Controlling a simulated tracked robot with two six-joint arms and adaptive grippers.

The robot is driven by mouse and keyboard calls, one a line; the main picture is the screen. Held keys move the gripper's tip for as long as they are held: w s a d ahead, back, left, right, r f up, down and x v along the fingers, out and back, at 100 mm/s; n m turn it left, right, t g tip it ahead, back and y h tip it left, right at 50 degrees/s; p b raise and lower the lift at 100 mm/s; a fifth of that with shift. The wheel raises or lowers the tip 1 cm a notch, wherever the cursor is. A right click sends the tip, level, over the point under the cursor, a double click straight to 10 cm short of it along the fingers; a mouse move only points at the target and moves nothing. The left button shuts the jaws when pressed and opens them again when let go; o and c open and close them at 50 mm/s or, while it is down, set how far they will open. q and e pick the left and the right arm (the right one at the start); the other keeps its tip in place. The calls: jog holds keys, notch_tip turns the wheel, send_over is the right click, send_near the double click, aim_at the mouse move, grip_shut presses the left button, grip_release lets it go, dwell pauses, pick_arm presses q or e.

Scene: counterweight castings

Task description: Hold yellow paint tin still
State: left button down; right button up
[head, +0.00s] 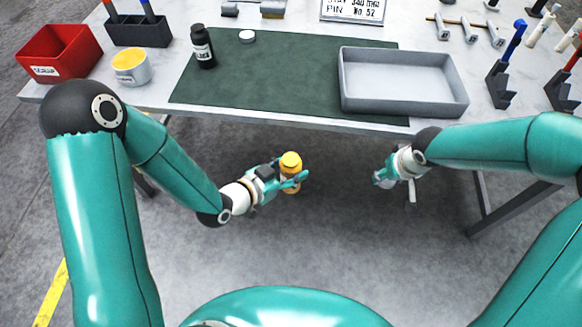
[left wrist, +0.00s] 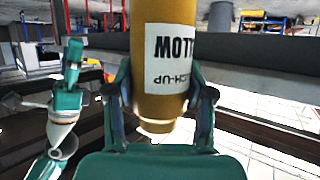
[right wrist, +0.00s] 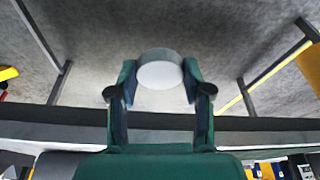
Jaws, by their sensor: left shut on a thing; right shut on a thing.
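The yellow paint tin (left wrist: 165,60) fills the gap between my left gripper's fingers, its label reading upside down in the left wrist view. In the head view the tin (head: 290,162) appears roughly upright, below the bench's front edge. My left gripper (head: 289,180) is shut on it, fingers on either side. My right gripper (head: 383,180) is shut on a pale grey round piece (right wrist: 160,72), well to the right of the tin and apart from it.
The bench has a green mat (head: 270,75), a grey tray (head: 402,112), a black bottle (head: 203,48), a yellow-and-white tub (head: 131,68) and a red bin (head: 58,55). Clear floor shows between my grippers. A bench leg (head: 510,209) stands at right.

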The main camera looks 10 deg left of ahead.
jog(key=shift+s+d+n, duration=0.25)
jog(key=shift+d+n, duration=0.05)
jog(key=shift+n, duration=0.2)
jog(key=shift+d+r+n+y, duration=0.3)
jog(key=shift+n+y, duration=0.1)
jog(key=shift+n, duration=0.6)
jog(key=shift+a+r+n+y, duration=0.15)
jog(key=shift+r+n+y, duration=0.25)
jog(key=shift+n, duration=0.7)
jog(key=w+a+r+n+g+y, duration=0.1)
jog(key=a+r+n, duration=0.3)
jog(key=a, duration=0.2)
jog(key=w+a+r+n+g, duration=0.1)
jog(key=a+r+n, duration=0.25)
jog(key=a, duration=0.25)
jog(key=n+g, duration=0.1)
jog(key=n, duration=0.2)
send_near(287, 159)
jog(key=shift+w+a+f, duration=0.25)
jog(key=shift+a+f, duration=0.15)
jog(key=shift+a, duration=0.05)
jog(key=shift+s+a+r, duration=0.1)
jog(key=shift+s+a, duration=0.1)
jog(key=shift+a, duration=0.15)
jog(key=shift+f, duration=2.05)
